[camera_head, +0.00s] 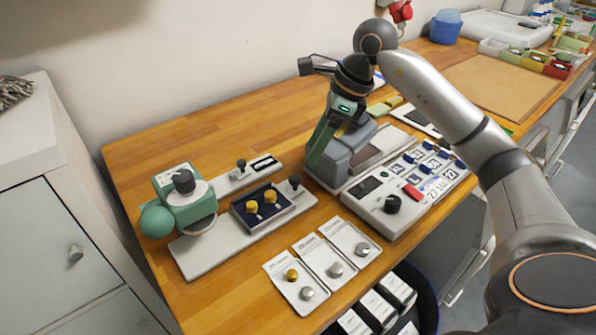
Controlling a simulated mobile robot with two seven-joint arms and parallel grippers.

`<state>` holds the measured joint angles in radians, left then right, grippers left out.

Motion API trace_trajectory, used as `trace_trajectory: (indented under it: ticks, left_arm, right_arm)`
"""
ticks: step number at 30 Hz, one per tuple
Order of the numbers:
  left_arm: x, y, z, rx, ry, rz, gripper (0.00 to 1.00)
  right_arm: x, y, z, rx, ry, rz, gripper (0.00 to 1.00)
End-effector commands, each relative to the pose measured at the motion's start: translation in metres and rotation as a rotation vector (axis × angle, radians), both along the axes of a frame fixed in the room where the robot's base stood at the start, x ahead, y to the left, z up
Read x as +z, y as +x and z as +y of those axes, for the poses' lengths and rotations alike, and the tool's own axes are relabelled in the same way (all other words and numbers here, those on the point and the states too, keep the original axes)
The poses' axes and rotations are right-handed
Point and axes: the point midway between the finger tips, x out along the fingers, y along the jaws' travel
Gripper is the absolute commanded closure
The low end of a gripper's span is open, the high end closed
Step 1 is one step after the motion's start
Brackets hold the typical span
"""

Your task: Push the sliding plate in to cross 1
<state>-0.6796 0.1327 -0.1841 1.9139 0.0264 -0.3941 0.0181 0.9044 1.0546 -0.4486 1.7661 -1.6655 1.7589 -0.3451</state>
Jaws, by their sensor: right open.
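The sliding plate (243,225) appears to be the dark blue plate with two round gold pieces, lying on a pale base (207,255) beside a green press (187,215) with a ball handle. A dark knob (295,181) stands at its far right end. I cannot make out cross 1. My right gripper (325,150) is open and points down near the grey machine, to the right of the plate and apart from it. Its fingertips are partly hard to separate from the machine. My left gripper is not in view.
The grey machine (370,205) with a control panel stands to the right. Three white cards (326,262) with round pieces lie at the table's front edge, above a dark bin (420,290) of packets. A white cabinet (35,235) stands left. Bare wood lies behind the press.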

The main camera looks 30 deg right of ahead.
Motion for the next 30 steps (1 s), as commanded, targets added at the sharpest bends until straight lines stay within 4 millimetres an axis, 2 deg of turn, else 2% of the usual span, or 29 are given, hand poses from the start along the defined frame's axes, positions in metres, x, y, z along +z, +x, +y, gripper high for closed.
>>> trace_trajectory:
  ticks: [1,6,12,18,25,30]
  left_arm:
    - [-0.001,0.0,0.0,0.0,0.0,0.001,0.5]
    - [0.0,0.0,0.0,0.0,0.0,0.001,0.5]
    - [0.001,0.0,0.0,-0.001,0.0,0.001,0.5]
    - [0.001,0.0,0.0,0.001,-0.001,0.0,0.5]
    - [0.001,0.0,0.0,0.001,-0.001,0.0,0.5]
    - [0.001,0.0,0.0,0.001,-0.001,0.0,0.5]
  right_arm:
    - [-0.012,0.002,0.005,0.003,0.002,0.005,0.37]
    - [-0.043,0.011,0.015,0.003,0.003,0.004,0.37]
    - [-0.068,0.018,0.022,0.001,0.003,0.001,0.37]
    - [-0.077,0.02,0.025,0.002,0.002,0.0,0.37]
    - [-0.077,0.021,0.025,0.001,0.002,-0.001,0.37]
    - [-0.077,0.021,0.025,0.0,0.002,-0.001,0.56]
